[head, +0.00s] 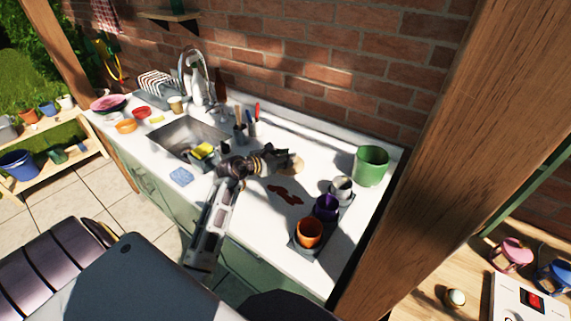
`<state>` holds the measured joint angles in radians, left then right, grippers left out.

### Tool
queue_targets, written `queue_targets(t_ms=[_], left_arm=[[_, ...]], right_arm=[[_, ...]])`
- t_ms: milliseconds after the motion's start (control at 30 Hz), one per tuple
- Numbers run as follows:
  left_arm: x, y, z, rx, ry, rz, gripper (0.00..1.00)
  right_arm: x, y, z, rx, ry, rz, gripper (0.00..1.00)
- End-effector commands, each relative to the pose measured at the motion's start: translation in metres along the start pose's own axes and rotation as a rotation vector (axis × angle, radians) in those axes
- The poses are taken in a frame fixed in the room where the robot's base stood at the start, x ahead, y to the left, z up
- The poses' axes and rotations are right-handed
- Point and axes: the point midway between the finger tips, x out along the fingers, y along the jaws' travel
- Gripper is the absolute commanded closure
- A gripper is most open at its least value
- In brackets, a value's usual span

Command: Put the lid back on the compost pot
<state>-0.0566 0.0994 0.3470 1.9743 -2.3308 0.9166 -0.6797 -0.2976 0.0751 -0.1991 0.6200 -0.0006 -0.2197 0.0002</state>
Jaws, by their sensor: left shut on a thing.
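The green compost pot (371,169) stands upright at the back right of the white counter, its top open. My left gripper (283,163) reaches across the counter from the left and is shut on a small round tan thing (297,165), which looks like the lid. The lid is left of the pot and apart from it. The gripper's fingers hide part of the lid, and I cannot tell whether it touches the counter. My right gripper is out of view.
A dark tray (296,241) holds an orange pot (309,232), a purple pot (326,206) and a whitish cup (341,187) in front of the green pot. A reddish-brown spill (286,194) lies nearby. A sink (183,134) is at left; the brick wall (310,65) is behind.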

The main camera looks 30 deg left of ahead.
Motion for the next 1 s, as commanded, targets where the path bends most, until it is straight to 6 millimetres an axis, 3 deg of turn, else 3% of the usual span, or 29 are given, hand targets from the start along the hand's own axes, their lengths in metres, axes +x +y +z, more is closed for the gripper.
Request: queue_targets(t_ms=[267, 467, 767, 800, 933, 1000], left_arm=[[0.009, 0.0, -0.025, -0.002, 0.001, -0.001, 1.0], [0.01, 0.0, -0.027, 0.0, 0.0, 0.0, 1.0], [0.011, 0.0, -0.03, 0.0, 0.0, 0.0, 1.0], [0.011, 0.0, -0.03, -0.001, 0.001, 0.0, 0.73], [0.011, 0.0, -0.029, -0.001, 0.001, 0.0, 0.57], [0.011, 0.0, -0.029, -0.001, 0.001, 0.0, 0.57]], right_arm=[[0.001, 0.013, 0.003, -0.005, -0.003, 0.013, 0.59], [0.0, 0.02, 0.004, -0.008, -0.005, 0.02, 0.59], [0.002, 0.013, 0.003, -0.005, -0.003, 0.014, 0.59], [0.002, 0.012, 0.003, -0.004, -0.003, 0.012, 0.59], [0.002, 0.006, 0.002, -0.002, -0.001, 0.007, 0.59], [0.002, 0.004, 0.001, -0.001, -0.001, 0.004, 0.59]])
